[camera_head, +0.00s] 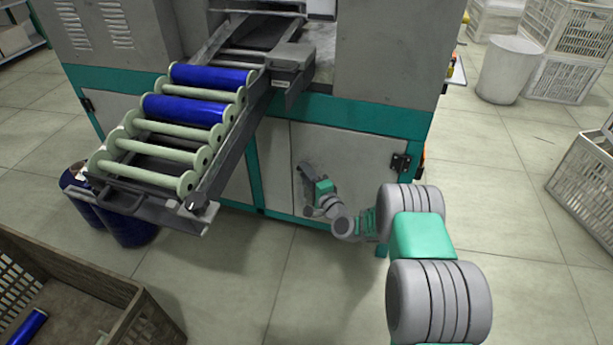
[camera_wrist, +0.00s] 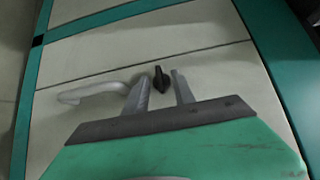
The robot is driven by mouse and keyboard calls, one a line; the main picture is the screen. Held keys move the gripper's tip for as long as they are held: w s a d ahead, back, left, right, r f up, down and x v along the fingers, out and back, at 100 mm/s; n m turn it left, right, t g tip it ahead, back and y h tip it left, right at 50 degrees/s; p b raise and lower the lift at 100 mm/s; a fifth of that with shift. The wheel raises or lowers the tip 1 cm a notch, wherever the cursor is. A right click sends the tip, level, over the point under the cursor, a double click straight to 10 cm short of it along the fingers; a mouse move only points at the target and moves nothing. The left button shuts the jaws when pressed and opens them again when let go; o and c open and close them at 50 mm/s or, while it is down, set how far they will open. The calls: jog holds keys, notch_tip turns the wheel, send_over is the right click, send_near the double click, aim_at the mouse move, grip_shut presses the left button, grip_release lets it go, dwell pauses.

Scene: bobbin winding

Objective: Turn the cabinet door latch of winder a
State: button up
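The cabinet door (camera_head: 360,160) of the winder is a pale panel in a green frame, and it looks closed. In the wrist view the latch (camera_wrist: 161,79) is a small black knob on the pale door (camera_wrist: 215,80). A grey bar handle (camera_wrist: 92,91) is on its left. My gripper (camera_wrist: 160,73) is open, with its two grey fingers apart and the latch showing between their tips. I cannot tell whether either finger touches it. In the head view my gripper (camera_head: 306,170) is at the left part of the door, and the latch cannot be made out.
A sloping rack (camera_head: 150,153) with blue bobbins (camera_head: 185,109) juts out left of the door. A hinge (camera_head: 401,163) is on the door's right side. A crate (camera_head: 140,315) stands at the lower left, and blue cylinders (camera_head: 128,228) stand under the rack. Floor before the door is clear.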

jog(key=shift+c, duration=0.3)
grip_shut()
jog(key=shift+r, duration=0.1)
jog(key=n+g+h+p, duration=0.2)
jog(key=p, duration=0.1)
jog(key=r+n+g+h+p, duration=0.1)
jog(key=n+g+h+p, duration=0.1)
jog(key=p, duration=0.2)
jog(key=a+n+g+h+p, duration=0.1)
jog(key=n+h+p, duration=0.1)
jog(key=h+p, duration=0.1)
jog(key=shift+w+r+n+g+p, duration=0.15)
jog(key=shift+r+n+g+p, duration=0.05)
jog(key=shift+n+g+p, duration=0.2)
jog(key=n+h+b, duration=0.1)
jog(key=g+h+b, duration=0.1)
jog(key=h, duration=0.1)
jog(key=shift+w+a+n, duration=0.1)
jog(key=shift+a+n, duration=0.2)
jog(key=shift+n, duration=0.1)
jog(key=shift+r+g+h+b, duration=0.1)
jog(key=shift+g+h+b, duration=0.25)
jog(key=shift+h, duration=0.15)
